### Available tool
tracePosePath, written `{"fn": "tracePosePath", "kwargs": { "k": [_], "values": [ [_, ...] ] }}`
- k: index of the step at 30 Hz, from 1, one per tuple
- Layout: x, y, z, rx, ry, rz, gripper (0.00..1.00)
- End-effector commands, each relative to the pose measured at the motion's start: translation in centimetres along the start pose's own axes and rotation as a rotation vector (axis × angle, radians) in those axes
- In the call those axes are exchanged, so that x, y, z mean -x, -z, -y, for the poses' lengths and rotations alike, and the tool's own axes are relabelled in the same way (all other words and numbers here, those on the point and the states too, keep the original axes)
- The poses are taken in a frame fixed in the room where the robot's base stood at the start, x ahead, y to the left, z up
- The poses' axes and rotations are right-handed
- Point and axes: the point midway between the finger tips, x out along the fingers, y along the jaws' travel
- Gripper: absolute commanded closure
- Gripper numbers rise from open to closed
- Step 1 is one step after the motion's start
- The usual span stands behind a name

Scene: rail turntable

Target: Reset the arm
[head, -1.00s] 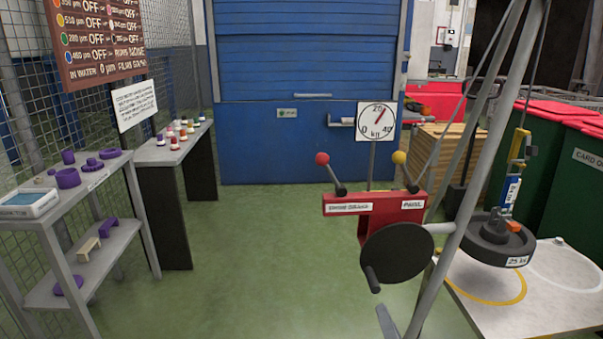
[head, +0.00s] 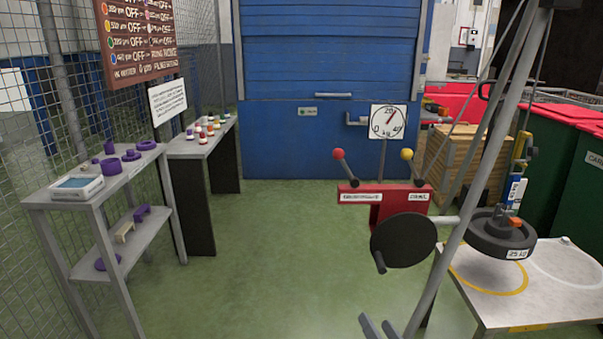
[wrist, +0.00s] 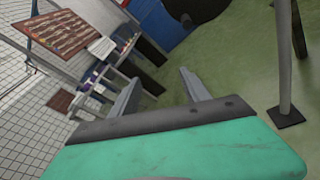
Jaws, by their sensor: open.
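My gripper (wrist: 160,77) is open and empty in the wrist view, its two grey fingers apart above the green floor. Its green body fills the bottom of that view. In the head view, the grey tips at the bottom edge look like my gripper (head: 378,326). They are in front of the red winch (head: 388,194) with its dark round disc (head: 403,241). The rest of my arm is out of the head view.
A grey pole (head: 465,190) of the hoist frame stands at the right, with a black weight (head: 487,238) hanging over a pale table (head: 500,304). A shelf (head: 110,195) with purple parts and a bench (head: 203,148) stand left. The green floor (head: 270,240) between is clear.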

Motion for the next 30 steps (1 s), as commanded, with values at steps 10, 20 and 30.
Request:
{"fn": "tracePosePath", "kwargs": {
  "k": [10,20,30],
  "values": [
    [0.2,0.7,-7.9,0.97,-0.263,-0.376,0.45],
    [7.7,-8.7,-13.5,2.449,-1.07,-0.792,0.45],
    [14.1,-16.7,-16.6,-2.315,1.426,0.676,0.45]
  ]
}}
